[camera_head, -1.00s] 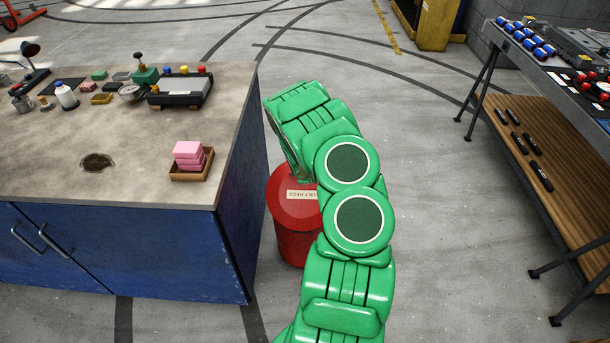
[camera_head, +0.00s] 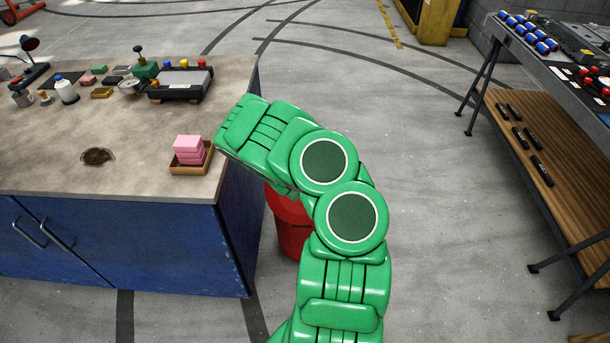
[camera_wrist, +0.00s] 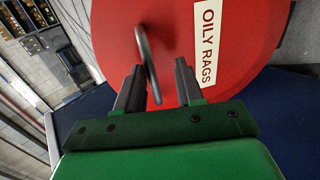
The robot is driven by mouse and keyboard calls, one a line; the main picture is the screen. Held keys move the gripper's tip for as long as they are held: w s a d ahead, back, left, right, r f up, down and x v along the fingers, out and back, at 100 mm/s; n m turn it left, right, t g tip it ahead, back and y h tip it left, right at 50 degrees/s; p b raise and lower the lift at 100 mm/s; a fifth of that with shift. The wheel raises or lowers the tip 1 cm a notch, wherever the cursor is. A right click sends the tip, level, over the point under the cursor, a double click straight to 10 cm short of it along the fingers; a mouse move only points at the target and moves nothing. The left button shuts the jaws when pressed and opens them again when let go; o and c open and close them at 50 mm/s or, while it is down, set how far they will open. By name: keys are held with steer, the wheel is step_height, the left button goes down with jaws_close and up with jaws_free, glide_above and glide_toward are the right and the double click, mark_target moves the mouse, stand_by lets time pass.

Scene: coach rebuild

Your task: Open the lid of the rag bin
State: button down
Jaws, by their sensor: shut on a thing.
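The rag bin (camera_head: 292,243) is a red round can on the floor beside the blue workbench, partly hidden behind my green arm in the head view. Its red lid (camera_wrist: 120,25) fills much of the wrist view, with a white "OILY RAGS" label (camera_wrist: 208,42). A dark curved handle (camera_wrist: 146,50) stands out from the lid. My gripper (camera_wrist: 160,66) is shut on this handle, which lies close to the left finger. In the head view my gripper is hidden behind the arm, and I cannot tell how far the lid is tilted.
The workbench (camera_head: 120,190) stands left of the bin, close to my arm. A wooden tray with pink blocks (camera_head: 190,152) sits near its right edge. Floor to the right is clear up to a table with a wooden lower shelf (camera_head: 560,165).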

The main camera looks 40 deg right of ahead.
steer(key=s+a+f+t+h, duration=0.1)
steer(key=s+a+t+h, duration=0.3)
steer(key=s+a, duration=0.6)
steer(key=shift+s+a+f+t+h, duration=0.15)
steer(key=shift+s+f+t+h, duration=0.15)
steer(key=shift+f, duration=0.05)
stand_by(0.7)
stand_by(0.4)
steer(key=c, duration=1.2)
jaws_free()
steer(key=shift+o, duration=0.2)
steer(key=shift+w+r, duration=0.1)
